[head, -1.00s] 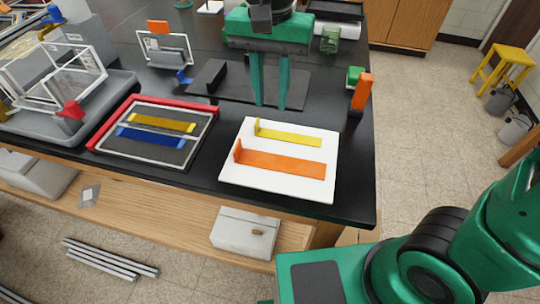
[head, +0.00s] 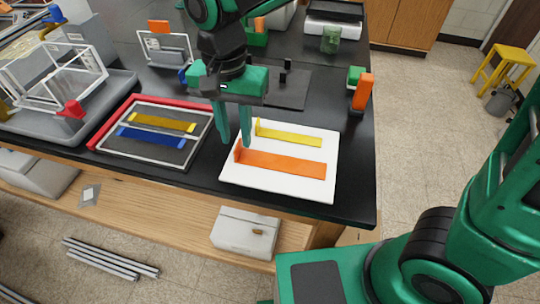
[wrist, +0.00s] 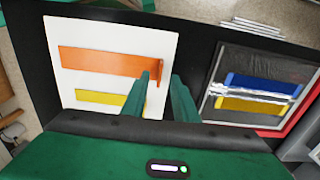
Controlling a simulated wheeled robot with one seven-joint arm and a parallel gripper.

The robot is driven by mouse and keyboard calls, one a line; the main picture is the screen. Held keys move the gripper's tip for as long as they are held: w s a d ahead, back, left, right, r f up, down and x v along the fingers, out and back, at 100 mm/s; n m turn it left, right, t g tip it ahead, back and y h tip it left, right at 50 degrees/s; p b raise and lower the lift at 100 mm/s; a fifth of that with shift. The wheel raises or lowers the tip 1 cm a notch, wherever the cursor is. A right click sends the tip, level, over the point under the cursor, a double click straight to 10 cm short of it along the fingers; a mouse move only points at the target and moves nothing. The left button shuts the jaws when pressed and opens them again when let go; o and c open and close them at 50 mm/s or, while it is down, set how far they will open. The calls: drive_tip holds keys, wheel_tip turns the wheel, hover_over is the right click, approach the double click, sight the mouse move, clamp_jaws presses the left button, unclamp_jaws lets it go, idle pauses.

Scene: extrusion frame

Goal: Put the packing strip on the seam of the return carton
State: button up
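A white board (head: 278,190) holds an orange strip (head: 285,164) and a shorter yellow strip (head: 290,137), each with an upright tab at its left end. I cannot tell by look which is the packing strip. A dark, pale-edged panel (head: 140,158) has a pale seam between a yellow bar and a blue bar; it may be the return carton. My gripper (head: 236,142) points down at the orange strip's tab, its fingers apart on either side of it. In the wrist view the tab (wrist: 162,88) shows between the fingers; contact is not clear.
A red rail (head: 104,131) edges the dark panel. A clear-walled box (head: 55,75) stands at left. An orange block (head: 362,92) stands at the bench's right edge. A dark plate (head: 285,92) lies behind the white board. Black bench shows between panel and board.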

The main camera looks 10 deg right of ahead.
drive_tip(key=shift+f, duration=1.45)
drive_tip(key=shift+c, duration=0.4)
clamp_jaws()
